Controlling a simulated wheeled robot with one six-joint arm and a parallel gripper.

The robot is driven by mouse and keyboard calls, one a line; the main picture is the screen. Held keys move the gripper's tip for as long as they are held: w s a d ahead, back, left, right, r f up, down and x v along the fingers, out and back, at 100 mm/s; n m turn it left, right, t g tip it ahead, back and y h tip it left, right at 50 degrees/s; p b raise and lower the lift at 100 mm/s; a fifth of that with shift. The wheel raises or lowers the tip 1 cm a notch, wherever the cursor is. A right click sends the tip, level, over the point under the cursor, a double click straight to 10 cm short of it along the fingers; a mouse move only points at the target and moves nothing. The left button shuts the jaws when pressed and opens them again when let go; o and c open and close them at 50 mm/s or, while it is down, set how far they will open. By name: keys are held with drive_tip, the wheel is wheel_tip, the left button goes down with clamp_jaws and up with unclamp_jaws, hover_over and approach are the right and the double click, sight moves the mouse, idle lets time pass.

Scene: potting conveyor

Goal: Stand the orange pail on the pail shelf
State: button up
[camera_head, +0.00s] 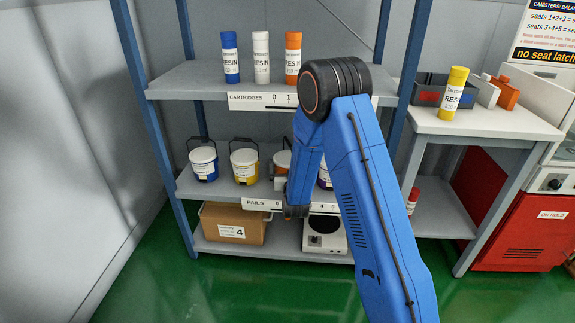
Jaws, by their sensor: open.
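The orange pail (283,158) stands upright on the pail shelf (222,191), the middle level of the rack labelled PAILS. It is to the right of the yellow pail, and my arm partly covers it. My gripper (282,181) is at the front of the orange pail, open; its fingers are small and partly hidden by my wrist. I cannot tell whether they touch the pail.
A blue pail (203,163) and a yellow pail (244,165) stand to the left; a purple pail (324,178) is mostly behind my arm. Blue, white and orange cartridges (293,58) stand above. A cardboard box (232,223) and a scale (324,236) are below. A side table (490,122) stands right.

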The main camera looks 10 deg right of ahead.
drive_tip(key=s, duration=0.7)
drive_tip(key=s+a, duration=0.1)
drive_tip(key=s, duration=0.3)
drive_tip(key=shift+a, duration=0.1)
drive_tip(key=s+d+r+n+g+y, duration=0.1)
drive_tip(key=s+d+r+g+y, duration=0.15)
drive_tip(key=s+r+g, duration=0.7)
drive_tip(key=s+d+r+g, duration=0.1)
drive_tip(key=s+r, duration=0.2)
drive_tip(key=s, duration=0.9)
drive_tip(key=s+d+r+g, duration=0.1)
drive_tip(key=s+d+r, duration=0.1)
drive_tip(key=s, duration=1)
drive_tip(key=s+d+r+n+g, duration=0.1)
drive_tip(key=s+r, duration=0.4)
drive_tip(key=s, duration=0.7)
drive_tip(key=shift+s+d, duration=0.15)
drive_tip(key=shift+d, duration=0.6)
